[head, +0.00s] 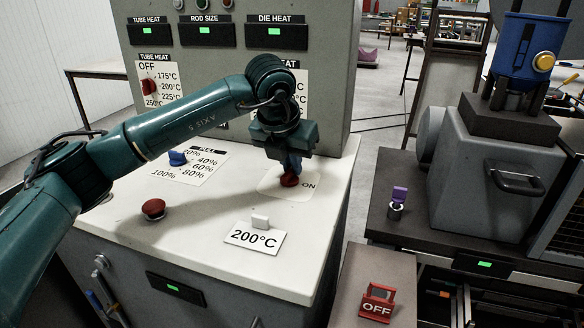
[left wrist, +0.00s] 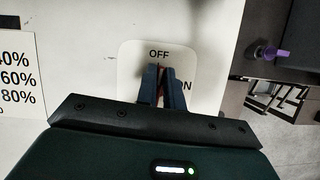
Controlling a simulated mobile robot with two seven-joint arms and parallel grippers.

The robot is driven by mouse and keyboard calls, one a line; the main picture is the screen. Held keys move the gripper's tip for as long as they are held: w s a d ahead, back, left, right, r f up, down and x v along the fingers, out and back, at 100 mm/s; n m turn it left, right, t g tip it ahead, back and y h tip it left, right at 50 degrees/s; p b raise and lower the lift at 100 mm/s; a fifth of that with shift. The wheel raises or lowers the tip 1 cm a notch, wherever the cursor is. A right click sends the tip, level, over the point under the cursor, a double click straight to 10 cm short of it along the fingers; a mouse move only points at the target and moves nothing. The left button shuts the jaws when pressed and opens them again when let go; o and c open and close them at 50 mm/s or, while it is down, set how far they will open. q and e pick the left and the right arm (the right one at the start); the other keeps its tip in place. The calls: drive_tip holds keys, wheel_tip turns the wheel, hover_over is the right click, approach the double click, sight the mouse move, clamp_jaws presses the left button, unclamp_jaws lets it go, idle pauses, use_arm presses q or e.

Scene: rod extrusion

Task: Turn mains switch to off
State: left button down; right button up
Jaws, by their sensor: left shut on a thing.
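The mains switch (head: 290,180) is a red knob on a pale plate marked ON, on the white console top in the head view. In the left wrist view its plate (left wrist: 130,60) reads OFF at the top and ON at the right. My left gripper (head: 289,170) points down over the knob, and its fingers are closed on it. In the left wrist view the gripper (left wrist: 162,75) hides most of the red switch (left wrist: 160,72); a thin strip shows between the fingers. The strip points roughly toward OFF. My right gripper is not in view.
On the console (head: 190,225) are a red button (head: 153,208), a blue knob (head: 178,158) and a 200°C card (head: 255,237). The grey panel (head: 335,60) rises behind the arm. A red OFF sign (head: 377,301) and a purple-topped switch (head: 398,197) stand at the right.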

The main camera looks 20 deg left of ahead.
use_arm(q)
drive_tip(key=shift+n, duration=0.6)
drive_tip(key=shift+y, duration=0.3)
drive_tip(key=shift+a, duration=0.1)
drive_tip(key=c, duration=1.5)
unclamp_jaws()
drive_tip(key=shift+r, duration=0.1)
drive_tip(key=shift+v, duration=6.55)
